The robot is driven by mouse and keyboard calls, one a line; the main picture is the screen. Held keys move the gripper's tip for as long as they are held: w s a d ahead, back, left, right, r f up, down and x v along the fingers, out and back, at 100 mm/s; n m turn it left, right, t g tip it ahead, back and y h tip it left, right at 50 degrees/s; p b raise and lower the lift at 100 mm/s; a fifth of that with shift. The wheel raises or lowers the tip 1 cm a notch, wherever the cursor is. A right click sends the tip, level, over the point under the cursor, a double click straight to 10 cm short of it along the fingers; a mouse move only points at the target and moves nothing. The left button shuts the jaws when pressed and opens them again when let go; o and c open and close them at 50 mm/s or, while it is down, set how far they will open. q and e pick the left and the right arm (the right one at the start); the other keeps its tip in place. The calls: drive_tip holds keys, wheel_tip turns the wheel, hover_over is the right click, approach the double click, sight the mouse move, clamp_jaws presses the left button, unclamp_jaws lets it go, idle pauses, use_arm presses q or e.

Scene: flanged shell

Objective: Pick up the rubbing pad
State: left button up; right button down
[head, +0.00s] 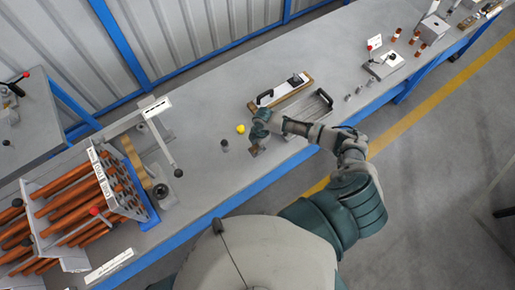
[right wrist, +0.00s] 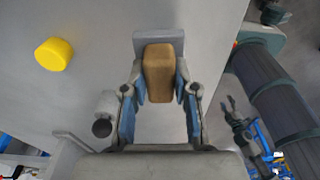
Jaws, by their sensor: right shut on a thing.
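The rubbing pad is a tan-brown block (right wrist: 159,72) with a grey plate at its far end, seen in the right wrist view between my two blue-lined fingers. My right gripper (right wrist: 160,88) is shut on it, with a finger against each side. In the head view my right gripper (head: 257,145) is over the grey bench, near its front edge, and the pad is small and partly covered there. Whether the pad still touches the bench I cannot tell. My left gripper is not in the head view.
A tray with a black handle (head: 264,97) and a grey channel (head: 318,101) lie behind. A rack of orange-brown rods (head: 70,205) stands at far left.

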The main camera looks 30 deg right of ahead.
drive_tip(key=s+a+r+b, duration=0.1)
drive_tip(key=s+a+r, duration=0.1)
drive_tip(key=s+a, duration=0.8)
drive_tip(key=s, duration=0.2)
drive_tip(key=shift+s, duration=0.35)
